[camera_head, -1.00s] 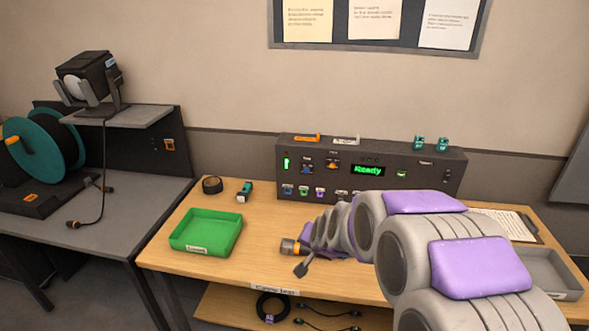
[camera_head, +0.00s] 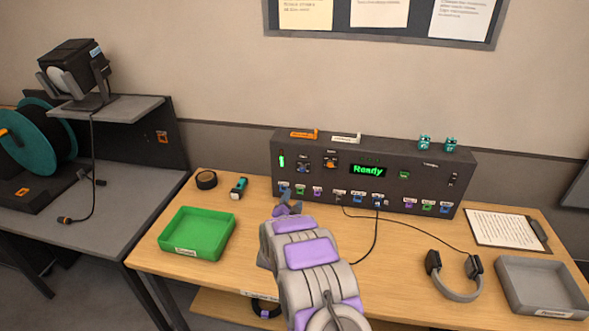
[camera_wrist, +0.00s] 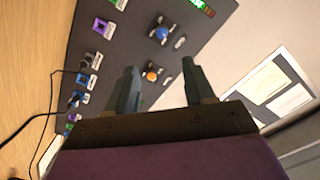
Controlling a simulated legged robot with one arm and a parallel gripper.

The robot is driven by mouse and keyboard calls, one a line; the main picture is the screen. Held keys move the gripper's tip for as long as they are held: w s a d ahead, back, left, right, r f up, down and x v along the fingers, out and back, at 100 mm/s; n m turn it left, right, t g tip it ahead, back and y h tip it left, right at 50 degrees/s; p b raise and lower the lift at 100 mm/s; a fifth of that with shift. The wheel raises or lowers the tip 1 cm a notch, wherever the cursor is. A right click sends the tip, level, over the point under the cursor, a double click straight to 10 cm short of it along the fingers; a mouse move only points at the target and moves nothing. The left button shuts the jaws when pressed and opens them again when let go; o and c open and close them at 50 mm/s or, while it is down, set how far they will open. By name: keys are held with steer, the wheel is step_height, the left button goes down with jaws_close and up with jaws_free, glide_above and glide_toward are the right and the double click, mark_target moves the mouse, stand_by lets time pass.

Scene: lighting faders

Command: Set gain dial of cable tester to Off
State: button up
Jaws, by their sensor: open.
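The cable tester (camera_head: 410,178) is a dark box at the back of the wooden bench, with a lit green "Ready" display (camera_head: 368,170). Its upper left face carries a blue dial (camera_head: 303,168) and an orange dial (camera_head: 331,163). I cannot read which is the gain dial, or their settings. In the wrist view the orange dial (camera_wrist: 152,76) shows between my fingers and the blue dial (camera_wrist: 161,33) lies beyond the fingertips. My gripper (camera_wrist: 160,64) is open and empty, apart from the panel. In the head view my gripper (camera_head: 290,208) is before the tester's lower left.
Coloured sockets with cables line the panel's lower edge. A green tray (camera_head: 197,234), black tape roll (camera_head: 206,180) and teal tool (camera_head: 239,187) are left; headphones (camera_head: 457,284), a grey tray (camera_head: 542,288) and a clipboard (camera_head: 505,228) are right. Bare wood shows between.

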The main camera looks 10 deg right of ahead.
steer(key=b, duration=0.2)
glide_toward(301, 170)
steer(key=x, duration=0.4)
steer(key=shift+d+f, duration=0.15)
steer(key=shift+f, duration=0.1)
steer(key=shift+w+d+f, duration=0.1)
steer(key=shift+w, duration=0.55)
steer(key=shift+w+d+b, duration=0.4)
steer(key=shift+w, duration=0.15)
steer(key=shift+w+d, duration=0.1)
steer(key=shift+w, duration=0.15)
steer(key=shift+w+d+b, duration=0.1)
steer(key=shift+w+b, duration=0.25)
steer(key=shift+w, duration=0.25)
steer(key=shift+w, duration=0.1)
